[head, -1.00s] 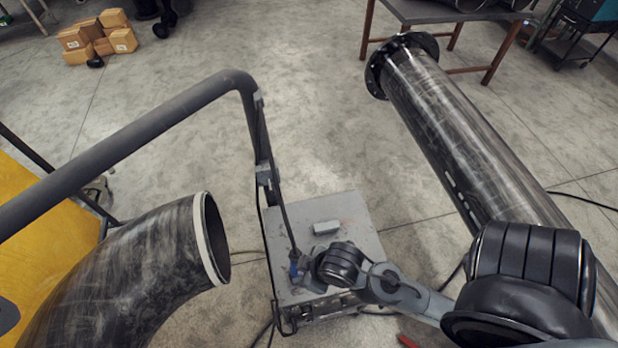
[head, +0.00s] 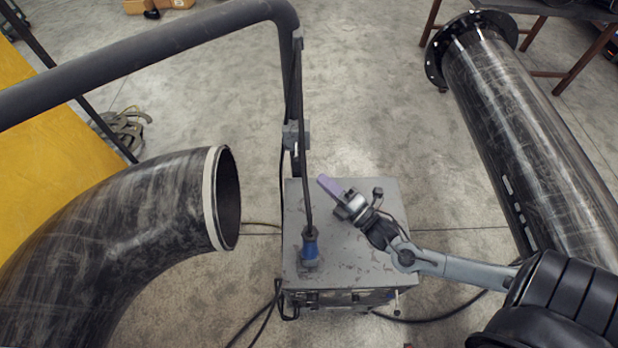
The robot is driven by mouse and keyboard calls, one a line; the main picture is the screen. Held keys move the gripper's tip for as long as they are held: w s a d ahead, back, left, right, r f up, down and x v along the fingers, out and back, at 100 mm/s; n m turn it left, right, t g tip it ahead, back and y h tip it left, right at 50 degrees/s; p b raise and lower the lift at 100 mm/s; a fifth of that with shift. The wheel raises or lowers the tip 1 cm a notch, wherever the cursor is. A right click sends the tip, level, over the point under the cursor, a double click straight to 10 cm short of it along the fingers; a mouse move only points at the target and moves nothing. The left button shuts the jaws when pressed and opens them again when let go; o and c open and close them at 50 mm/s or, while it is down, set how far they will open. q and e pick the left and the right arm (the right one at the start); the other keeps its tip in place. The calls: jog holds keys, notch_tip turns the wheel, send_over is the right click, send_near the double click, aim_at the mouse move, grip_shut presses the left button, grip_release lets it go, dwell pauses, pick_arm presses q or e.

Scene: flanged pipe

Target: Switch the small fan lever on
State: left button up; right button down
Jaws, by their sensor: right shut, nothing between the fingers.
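A grey fan unit box (head: 345,262) stands on the floor in the middle of the head view. A dark upright pole with a blue collar (head: 310,248) rises from its top. My right gripper (head: 328,186) is over the back part of the box top, with its pale purple fingers shut and nothing in them. It points up and left in the picture, right of the pole and apart from it. I cannot make out the small fan lever for certain. The box's front panel (head: 340,299) shows only as a thin strip. My left gripper is not in view.
A thick dark overhead tube (head: 150,55) runs from the left to the pole. A black elbow pipe (head: 120,225) with a pale rim fills the lower left. A long flanged pipe (head: 530,135) lies at the right. Cables trail around the box. Floor behind the box is clear.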

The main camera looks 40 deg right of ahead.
aim_at(297, 152)
jog(key=d+f+n+g+y+b, duration=0.4)
jog(key=d+f+n+y+b, duration=0.6)
jog(key=n+b, duration=0.8)
jog(key=shift+w+f+n+y+b, duration=0.35)
jog(key=shift+w+f+n+y, duration=0.1)
jog(key=shift+f+n+y, duration=0.75)
jog(key=shift+w, duration=0.1)
jog(key=d+r+x, duration=0.1)
jog(key=r+x, duration=0.1)
jog(key=x, duration=1)
jog(key=shift+w+a+r, duration=0.2)
jog(key=shift+r, duration=0.2)
